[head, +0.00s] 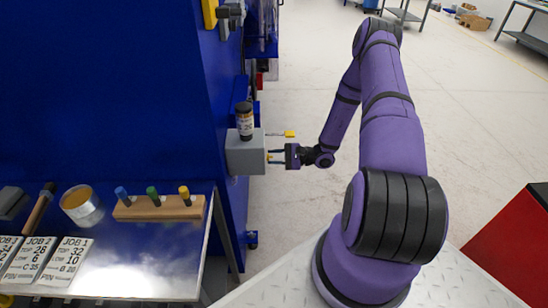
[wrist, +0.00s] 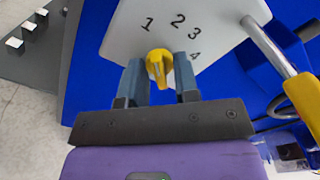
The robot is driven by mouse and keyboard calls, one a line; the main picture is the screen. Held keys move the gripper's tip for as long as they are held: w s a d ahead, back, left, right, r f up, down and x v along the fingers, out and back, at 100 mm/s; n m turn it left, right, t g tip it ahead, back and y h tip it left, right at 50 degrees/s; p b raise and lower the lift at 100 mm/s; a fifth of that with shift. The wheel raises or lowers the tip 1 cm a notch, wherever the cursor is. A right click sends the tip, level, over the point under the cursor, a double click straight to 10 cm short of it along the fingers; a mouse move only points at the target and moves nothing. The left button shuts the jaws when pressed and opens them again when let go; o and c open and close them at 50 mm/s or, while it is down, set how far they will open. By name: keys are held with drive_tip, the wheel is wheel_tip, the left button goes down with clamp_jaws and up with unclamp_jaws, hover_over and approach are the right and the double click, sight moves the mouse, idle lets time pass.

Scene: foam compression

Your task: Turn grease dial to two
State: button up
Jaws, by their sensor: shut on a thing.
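The grease dial is a yellow knob (wrist: 159,66) on a pale plate (wrist: 185,45) marked 1, 2, 3 and 4 in the wrist view. My gripper (wrist: 160,78) has one grey finger on each side of the knob and is shut on it. I cannot tell surely which number the knob points at. In the head view, my gripper (head: 275,157) reaches from the right to the side of a grey box (head: 243,158) on the blue machine. The knob is small there, between the fingers.
A metal lever with a yellow handle (wrist: 303,96) sticks out beside the plate; it also shows just above my gripper in the head view (head: 290,134). A dark bottle (head: 244,121) stands on the box. A metal table (head: 150,255) with tools and cards is at lower left. Open floor lies right.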

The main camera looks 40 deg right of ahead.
drive_tip(key=m, duration=0.4)
drive_tip(key=shift+m, duration=0.4)
idle(0.4)
drive_tip(key=o, duration=0.6)
drive_tip(key=v, duration=1.1)
drive_tip(key=shift+a, duration=0.1)
